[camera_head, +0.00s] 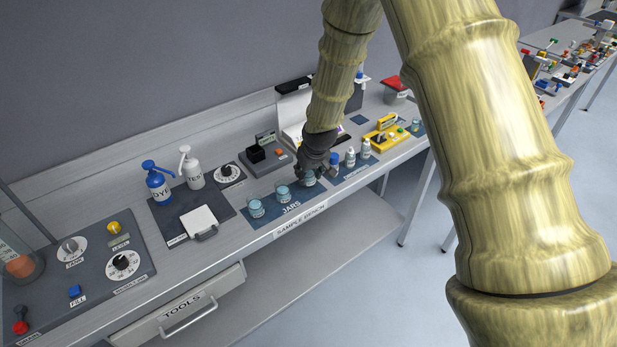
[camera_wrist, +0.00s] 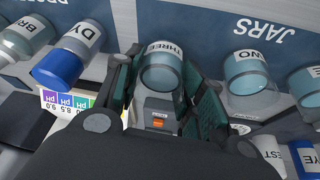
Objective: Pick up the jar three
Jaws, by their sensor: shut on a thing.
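Jar three (camera_wrist: 160,72) is a clear bluish glass jar with a white label reading THREE, seen in the wrist view between my gripper's fingers. In the head view, jar three (camera_head: 308,179) is the rightmost in the row on the blue JARS mat (camera_head: 262,217), partly hidden by my gripper. My gripper (camera_head: 318,168) is shut on jar three, with one dark green finger on each side; it also shows in the wrist view (camera_wrist: 160,95). I cannot tell whether the jar touches the mat.
Jar two (camera_head: 282,193) stands just left of jar three, with another jar (camera_head: 256,207) further left. A grey instrument (camera_head: 266,152) stands behind. Open floor lies in front of the bench.

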